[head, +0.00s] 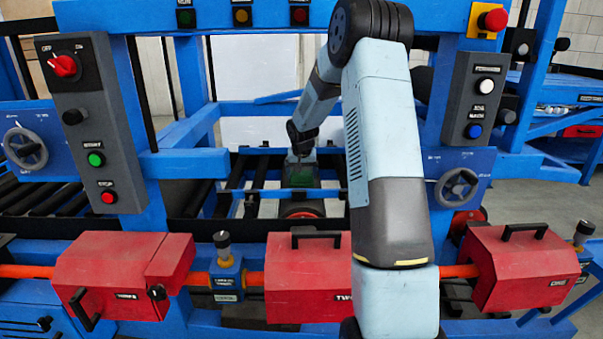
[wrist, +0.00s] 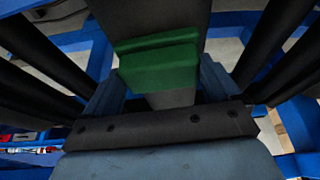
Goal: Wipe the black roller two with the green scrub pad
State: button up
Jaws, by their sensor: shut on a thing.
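My gripper (head: 301,160) is deep inside the blue frame, behind the red boxes, in the head view. In the wrist view my gripper (wrist: 160,78) is shut on the green scrub pad (wrist: 158,62), which sits between its fingers. The pad shows as a dark green patch (head: 300,176) in the head view. Beyond the pad in the wrist view is a wide black roller (wrist: 150,20); I cannot tell whether pad and roller touch. More black rollers run along the left (wrist: 45,57) and right (wrist: 290,50). No number shows on the rollers, so I cannot tell which is two.
Blue frame bars surround my arm. Red boxes stand in front, at left (head: 110,275), middle (head: 308,285) and right (head: 530,268), along an orange bar. A grey control panel (head: 90,120) stands left and another (head: 477,100) right. Several black rollers (head: 45,200) lie at the left.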

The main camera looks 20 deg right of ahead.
jog(key=shift+f, duration=0.15)
jog(key=shift+w+d, duration=0.3)
jog(key=shift+w, duration=0.4)
jog(key=shift+w+d, duration=0.25)
jog(key=shift+w, duration=0.5)
jog(key=shift+w+d, duration=0.3)
jog(key=shift+w, duration=0.4)
jog(key=shift+w+d+f, duration=0.1)
jog(key=shift+w+d, duration=0.4)
jog(key=shift+w, duration=0.6)
jog(key=shift+w+d+r, duration=0.1)
jog(key=shift+w+d, duration=0.35)
jog(key=shift+w, duration=0.65)
jog(key=shift+w+d+f, duration=0.1)
jog(key=shift+w+d, duration=0.4)
jog(key=shift+w, duration=0.6)
